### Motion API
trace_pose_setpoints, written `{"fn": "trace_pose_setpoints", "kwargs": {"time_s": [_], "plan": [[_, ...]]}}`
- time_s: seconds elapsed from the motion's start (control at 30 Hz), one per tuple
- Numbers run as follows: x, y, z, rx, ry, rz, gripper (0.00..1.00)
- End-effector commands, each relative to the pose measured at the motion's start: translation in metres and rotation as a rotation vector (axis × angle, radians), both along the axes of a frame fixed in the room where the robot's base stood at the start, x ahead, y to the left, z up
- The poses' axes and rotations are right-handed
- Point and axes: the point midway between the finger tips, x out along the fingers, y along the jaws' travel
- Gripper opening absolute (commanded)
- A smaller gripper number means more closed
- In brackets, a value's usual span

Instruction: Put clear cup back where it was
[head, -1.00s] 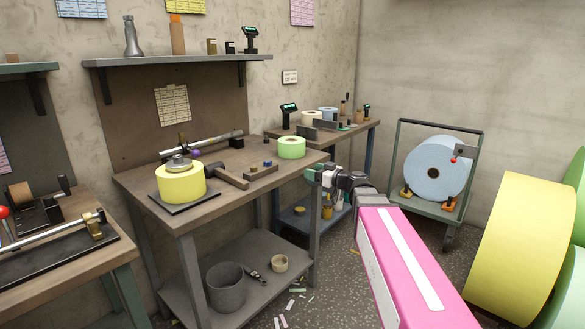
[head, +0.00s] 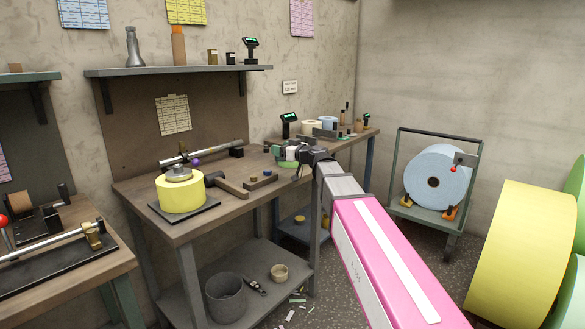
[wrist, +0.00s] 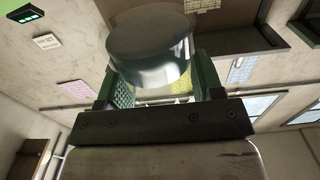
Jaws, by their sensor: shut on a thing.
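My gripper (head: 287,153) is at the right end of the middle workbench (head: 150,185), in front of the green roll, which it partly hides. In the wrist view, the clear cup (wrist: 150,45), greyish and see-through, is between the two green-padded fingers (wrist: 163,88). The gripper is shut on it. The cup cannot be made out clearly in the head view. I cannot tell how far above the bench it is.
A yellow roll (head: 180,196) stands on a dark plate at the bench's left. A wooden mallet-like tool (head: 227,184) and a small block with knobs (head: 261,180) lie beside it. The wall shelf (head: 180,71) hangs above. A blue roll (head: 437,178) sits on a cart at right.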

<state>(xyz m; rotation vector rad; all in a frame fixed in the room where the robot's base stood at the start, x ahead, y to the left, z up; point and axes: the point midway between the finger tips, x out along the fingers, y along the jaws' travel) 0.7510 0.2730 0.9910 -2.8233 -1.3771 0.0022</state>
Motion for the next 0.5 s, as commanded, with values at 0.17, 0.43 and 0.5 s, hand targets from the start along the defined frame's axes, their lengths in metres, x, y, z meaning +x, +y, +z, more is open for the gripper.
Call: {"fn": "trace_pose_setpoints", "kwargs": {"time_s": [0.17, 0.43, 0.5], "plan": [[0.034, -0.018, -0.021, 0.001, 0.002, -0.001, 0.30], [0.063, -0.036, -0.043, 0.001, -0.001, 0.000, 0.30], [0.066, -0.038, -0.045, 0.000, -0.001, 0.000, 0.30]]}}
